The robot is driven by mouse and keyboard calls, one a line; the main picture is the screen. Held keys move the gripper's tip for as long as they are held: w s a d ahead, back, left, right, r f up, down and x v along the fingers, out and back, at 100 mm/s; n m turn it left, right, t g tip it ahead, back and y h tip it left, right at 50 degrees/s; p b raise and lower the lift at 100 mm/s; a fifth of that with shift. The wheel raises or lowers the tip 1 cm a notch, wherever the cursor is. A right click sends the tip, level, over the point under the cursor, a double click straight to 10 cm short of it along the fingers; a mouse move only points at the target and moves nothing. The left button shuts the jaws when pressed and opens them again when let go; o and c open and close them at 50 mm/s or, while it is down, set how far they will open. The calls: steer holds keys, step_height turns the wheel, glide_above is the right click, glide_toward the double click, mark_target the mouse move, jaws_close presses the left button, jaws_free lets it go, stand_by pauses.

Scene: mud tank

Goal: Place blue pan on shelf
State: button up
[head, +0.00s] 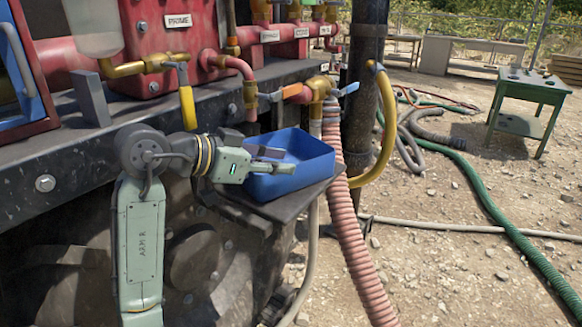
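A blue pan (312,162), an open rectangular tub, sits on a small dark ledge (322,187) on the side of the machine. My gripper (284,161) reaches in from the left at the pan's near left side. Its two fingers are a little apart and overlap the pan's rim. One finger appears over the inside of the pan and the other lies across its near wall. Whether they press on the wall cannot be told. A green table (528,84) with a lower shelf (520,126) stands at the far right.
Red pipes, valves and a yellow handle (187,108) crowd the machine behind my arm. A dark post (362,90) and a ribbed pink hose (345,215) stand right of the pan. A green hose (500,220) and others cross the gravel, which is otherwise largely open.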

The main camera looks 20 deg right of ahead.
steer(key=v, duration=0.7)
steer(key=shift+a+r+b, duration=0.2)
steer(key=shift+a+b, duration=0.15)
steer(key=shift+s, duration=0.1)
steer(key=shift+c, duration=0.4)
